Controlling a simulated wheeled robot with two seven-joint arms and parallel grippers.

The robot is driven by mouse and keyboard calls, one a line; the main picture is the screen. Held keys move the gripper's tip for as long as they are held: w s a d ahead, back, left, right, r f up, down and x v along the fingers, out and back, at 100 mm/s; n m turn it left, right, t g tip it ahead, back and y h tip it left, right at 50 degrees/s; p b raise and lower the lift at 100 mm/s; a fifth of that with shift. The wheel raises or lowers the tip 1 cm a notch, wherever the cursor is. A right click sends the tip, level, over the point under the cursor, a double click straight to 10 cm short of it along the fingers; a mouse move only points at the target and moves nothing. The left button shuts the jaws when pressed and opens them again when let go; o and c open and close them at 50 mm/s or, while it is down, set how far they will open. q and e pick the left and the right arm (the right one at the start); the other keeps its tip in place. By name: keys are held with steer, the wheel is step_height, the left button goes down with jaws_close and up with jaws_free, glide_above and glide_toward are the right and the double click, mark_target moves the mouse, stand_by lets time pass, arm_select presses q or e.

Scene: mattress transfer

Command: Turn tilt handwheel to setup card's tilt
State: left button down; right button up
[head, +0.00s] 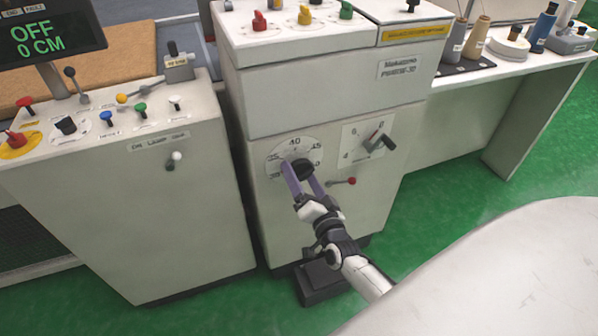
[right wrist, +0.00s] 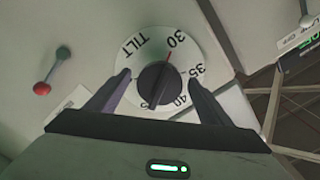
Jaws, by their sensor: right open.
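The tilt handwheel is a black round knob (right wrist: 158,83) on a white dial (right wrist: 150,55) marked TILT with 30, 35, 40 and 45. A thin red line on it points close to the 30. In the head view the dial (head: 278,158) is on the front of the sewing machine cabinet. My right gripper (head: 301,172) is at the knob, its purple-grey fingers open on either side of it. In the right wrist view the gripper (right wrist: 158,82) shows a gap between each finger and the knob. I cannot make out a setup card. My left gripper is not in view.
A second dial (head: 354,140) with a lever and a red-tipped rod (head: 345,182) are right of the handwheel. A control console (head: 190,200) stands left, under a display (head: 40,45) reading OFF, 0 CM. A side table (head: 505,75) holds thread spools. Green floor is open at right.

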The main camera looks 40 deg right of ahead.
steer(key=v, duration=0.8)
steer(key=shift+a, duration=0.1)
